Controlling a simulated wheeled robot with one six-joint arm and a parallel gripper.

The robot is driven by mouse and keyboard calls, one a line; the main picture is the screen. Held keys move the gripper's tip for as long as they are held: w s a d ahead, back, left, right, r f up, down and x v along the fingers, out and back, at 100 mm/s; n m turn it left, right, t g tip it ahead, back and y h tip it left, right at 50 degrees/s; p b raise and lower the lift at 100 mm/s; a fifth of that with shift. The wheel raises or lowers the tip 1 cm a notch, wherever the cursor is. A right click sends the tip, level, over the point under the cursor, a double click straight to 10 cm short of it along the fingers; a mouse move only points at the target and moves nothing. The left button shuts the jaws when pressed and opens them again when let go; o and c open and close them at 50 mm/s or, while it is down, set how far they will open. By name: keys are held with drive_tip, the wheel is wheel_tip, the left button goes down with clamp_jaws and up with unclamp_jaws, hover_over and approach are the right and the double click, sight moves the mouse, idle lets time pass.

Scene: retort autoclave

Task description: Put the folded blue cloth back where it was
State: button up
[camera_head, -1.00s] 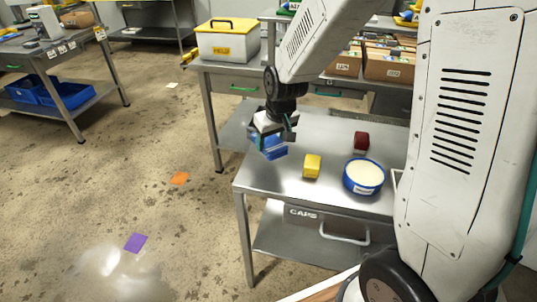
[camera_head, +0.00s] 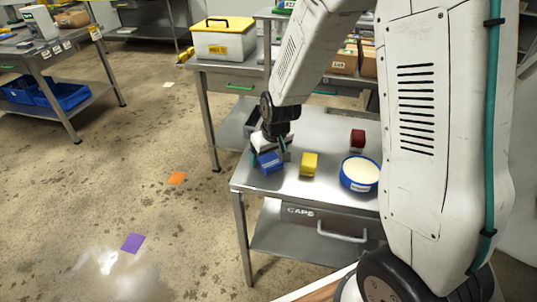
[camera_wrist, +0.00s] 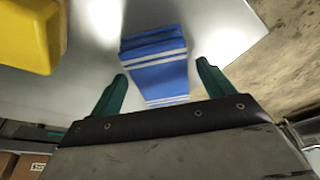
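The folded blue cloth (camera_head: 269,162) with white stripes lies on the steel table top near its left edge. In the wrist view the cloth (camera_wrist: 155,65) shows between and beyond the two green fingers, with a gap on each side. My gripper (camera_head: 269,155) points down just above and around the cloth. In the wrist view my gripper (camera_wrist: 161,72) is open, its fingers apart from the cloth.
On the same table (camera_head: 320,125) stand a yellow block (camera_head: 309,164), a dark red block (camera_head: 358,140) and a blue round tub (camera_head: 360,174) with a pale top. A dark bin (camera_head: 254,118) stands behind my gripper. A yellow-lidded box (camera_head: 224,40) stands on the bench behind.

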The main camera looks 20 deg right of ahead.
drive_tip(key=v, duration=1.2)
drive_tip(key=s+d+r+m+g, duration=0.1)
drive_tip(key=s+r, duration=0.5)
drive_tip(key=s, duration=0.7)
drive_tip(key=s+d+r, duration=0.1)
drive_tip(key=s+r, duration=0.5)
drive_tip(key=s, duration=0.7)
drive_tip(key=shift+d+m+g, duration=0.3)
drive_tip(key=shift+m+g, duration=0.1)
drive_tip(key=shift+r, duration=0.1)
